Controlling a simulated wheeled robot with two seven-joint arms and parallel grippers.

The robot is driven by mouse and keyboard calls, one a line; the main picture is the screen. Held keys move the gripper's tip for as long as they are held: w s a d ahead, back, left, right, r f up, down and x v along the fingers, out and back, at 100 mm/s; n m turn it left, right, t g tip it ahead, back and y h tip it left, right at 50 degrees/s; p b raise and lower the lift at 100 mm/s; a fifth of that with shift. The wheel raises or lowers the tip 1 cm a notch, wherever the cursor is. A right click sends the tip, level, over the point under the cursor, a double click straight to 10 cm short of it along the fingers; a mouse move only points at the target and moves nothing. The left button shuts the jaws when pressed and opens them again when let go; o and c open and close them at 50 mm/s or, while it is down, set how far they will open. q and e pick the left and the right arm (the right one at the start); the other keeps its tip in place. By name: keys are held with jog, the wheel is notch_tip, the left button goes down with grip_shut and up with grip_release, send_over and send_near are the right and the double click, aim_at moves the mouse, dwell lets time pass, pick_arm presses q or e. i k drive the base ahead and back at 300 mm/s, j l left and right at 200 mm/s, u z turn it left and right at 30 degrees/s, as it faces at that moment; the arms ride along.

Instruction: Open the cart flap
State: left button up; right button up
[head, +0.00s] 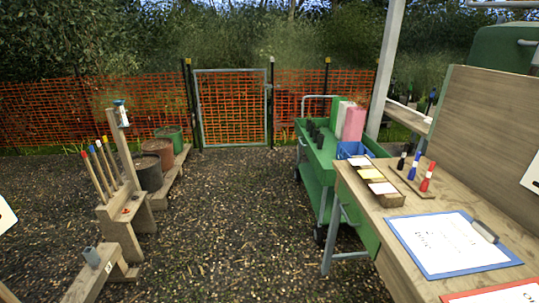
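A green cart (317,151) stands right of the middle, beyond the near wooden table. It has a raised rim, a lower shelf (315,187), dark wheels and a grey push handle (318,97) at its far end. Several dark cups (318,138), a white container (337,113) and a pink container (353,123) stand on it. A blue crate (351,149) is at its near end. I cannot pick out the flap on the cart; the table hides part of the near end. Neither of my grippers is in view.
The wooden table (440,200) at right holds a blue-edged clipboard (445,250), card trays and upright markers. A wooden stand (128,222) with several coloured rods and a row of buckets (148,172) are at left. Open gravel (230,220) lies between, up to a gate (232,108).

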aim_at(321, 170)
jog(key=i+z, duration=0.25)
jog(key=i, duration=0.55)
jog(key=i+j+z, duration=0.2)
jog(key=i, duration=0.55)
jog(key=i+z, duration=0.15)
jog(key=z, duration=0.35)
jog(key=i+j+z, duration=0.1)
jog(key=z, duration=0.4)
jog(key=i+j+z, duration=0.1)
jog(key=j+z, duration=0.2)
jog(key=z, duration=0.15)
